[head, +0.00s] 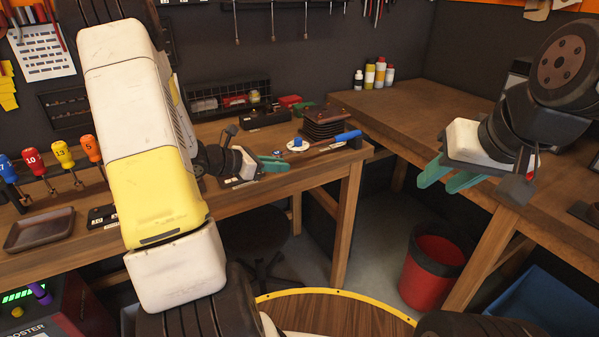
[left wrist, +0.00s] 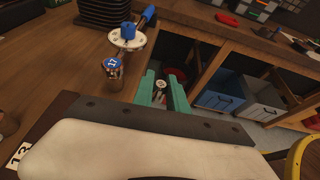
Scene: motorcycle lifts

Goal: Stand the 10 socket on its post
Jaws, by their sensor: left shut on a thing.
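My left gripper (head: 272,163) is over the back workbench near its front edge. In the left wrist view its teal fingers (left wrist: 161,92) are closed around a small silvery piece (left wrist: 160,85), taken to be the 10 socket; its number cannot be read. A socket with a blue band marked 17 (left wrist: 112,66) stands upright left of the fingers, apart from them. A dark board with a white 13 label (left wrist: 19,155) shows at lower left; the 10 post cannot be made out. My right gripper (head: 449,176) is open and empty in front of the right bench.
A white disc (left wrist: 127,36) and a blue-handled tool (head: 345,137) lie near a dark stack (head: 324,121) on the back bench (head: 310,172). Coloured drivers (head: 62,155) and a brown tray (head: 40,230) are at left. A red bin (head: 430,270) stands on the floor.

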